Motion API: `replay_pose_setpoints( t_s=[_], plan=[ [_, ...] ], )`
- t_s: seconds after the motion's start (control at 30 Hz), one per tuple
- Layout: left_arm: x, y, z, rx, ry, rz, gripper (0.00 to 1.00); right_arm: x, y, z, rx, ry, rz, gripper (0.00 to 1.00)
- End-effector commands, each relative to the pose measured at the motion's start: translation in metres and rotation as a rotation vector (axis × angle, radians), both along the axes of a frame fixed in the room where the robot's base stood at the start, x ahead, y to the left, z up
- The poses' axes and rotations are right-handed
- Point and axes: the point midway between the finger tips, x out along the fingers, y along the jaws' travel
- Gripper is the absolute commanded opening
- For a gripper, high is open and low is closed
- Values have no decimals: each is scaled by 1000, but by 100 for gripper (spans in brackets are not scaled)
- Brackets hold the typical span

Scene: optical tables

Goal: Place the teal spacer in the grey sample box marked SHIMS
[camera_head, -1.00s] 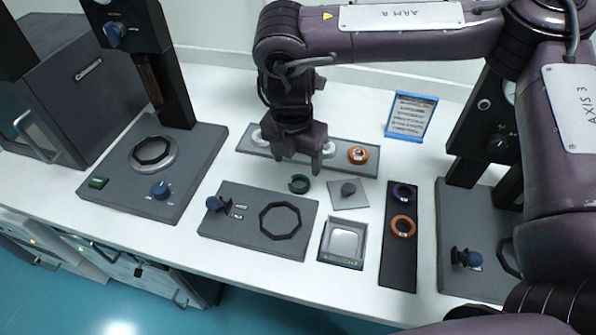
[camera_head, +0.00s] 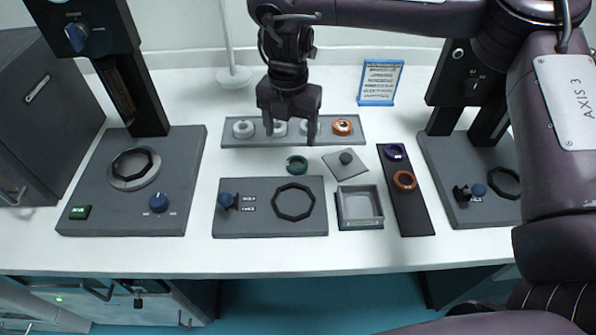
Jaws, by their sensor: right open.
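The teal spacer (camera_head: 297,164) is a small dark teal ring lying on the white table, in front of the long grey holder. The grey sample box (camera_head: 360,208) is a square open tray to the right of the middle plate; it looks empty, and its label cannot be read. A square grey lid-like plate with a dark knob (camera_head: 345,163) lies behind the box. My right gripper (camera_head: 290,139) is open and empty, pointing down above and just behind the spacer, over the long holder. My left gripper is not in view.
A dark strip (camera_head: 414,215) bears a purple and an orange ring. A flat plate with a black ring (camera_head: 268,225) stands left of the box. Black instruments stand at both sides.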

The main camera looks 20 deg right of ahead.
Motion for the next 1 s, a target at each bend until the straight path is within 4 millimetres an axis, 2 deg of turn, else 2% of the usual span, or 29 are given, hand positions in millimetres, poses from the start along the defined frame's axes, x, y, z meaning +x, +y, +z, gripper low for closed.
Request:
replay_pose_setpoints(
  t_s=[0.17, 0.3, 0.4, 0.5, 0.67, 0.93, 1.0],
  plan=[
    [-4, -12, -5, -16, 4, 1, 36, 1, -1, -17, 4, 6, 6, 71],
    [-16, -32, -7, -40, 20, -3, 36, 0, -1, -32, 5, 6, 5, 71],
    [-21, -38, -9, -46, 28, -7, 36, -4, -3, -45, 6, 7, 5, 71],
    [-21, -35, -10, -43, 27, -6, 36, -9, -5, -61, 5, 8, 4, 71],
    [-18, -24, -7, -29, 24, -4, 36, -8, -5, -76, 2, 5, 4, 71],
    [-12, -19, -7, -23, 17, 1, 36, -7, -5, -80, 3, 3, 4, 71],
    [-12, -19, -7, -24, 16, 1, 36, -7, -5, -79, 3, 3, 4, 62]
  ],
)
